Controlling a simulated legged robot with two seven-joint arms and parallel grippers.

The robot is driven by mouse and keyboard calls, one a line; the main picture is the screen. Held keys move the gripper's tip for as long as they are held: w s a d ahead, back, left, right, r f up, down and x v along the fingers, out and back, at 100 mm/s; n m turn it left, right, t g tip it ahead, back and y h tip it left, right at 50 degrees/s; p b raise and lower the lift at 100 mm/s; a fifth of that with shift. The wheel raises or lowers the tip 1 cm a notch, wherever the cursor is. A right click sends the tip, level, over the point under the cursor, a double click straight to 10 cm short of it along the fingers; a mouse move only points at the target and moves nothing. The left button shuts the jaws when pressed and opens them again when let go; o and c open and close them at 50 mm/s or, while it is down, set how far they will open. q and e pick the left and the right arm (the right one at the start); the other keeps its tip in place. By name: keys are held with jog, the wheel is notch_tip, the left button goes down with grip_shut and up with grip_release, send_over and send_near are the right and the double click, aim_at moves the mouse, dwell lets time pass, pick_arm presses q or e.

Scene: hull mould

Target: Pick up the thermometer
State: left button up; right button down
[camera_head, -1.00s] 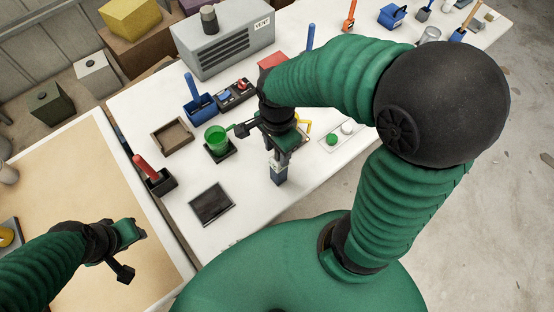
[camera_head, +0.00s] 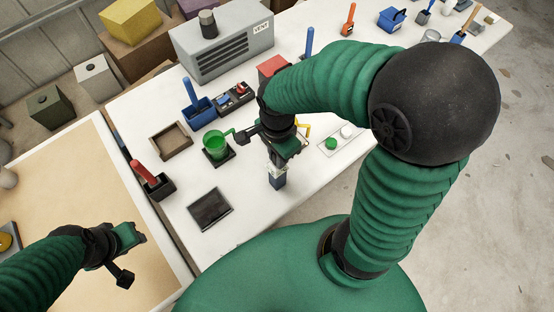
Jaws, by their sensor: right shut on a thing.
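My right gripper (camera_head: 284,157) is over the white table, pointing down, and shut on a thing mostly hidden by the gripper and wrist. I take this to be the thermometer (camera_head: 277,170), of which a small pale part shows just under the fingers. Directly below it is a small dark blue block or holder (camera_head: 279,183). I cannot tell whether the pale part is clear of the blue block. My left gripper (camera_head: 135,240) is at the lower left, over the tan-topped table; its fingers are too small and dark to tell open from shut.
White tabletop is free around the panel.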

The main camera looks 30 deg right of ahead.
jog(key=shift+r, duration=0.1)
jog(key=shift+w+r, duration=0.1)
jog(key=shift+r, duration=0.2)
notch_tip(320, 180, up, 17)
jog(key=p, duration=0.3)
jog(key=shift+r, duration=0.15)
jog(key=shift+p, duration=0.3)
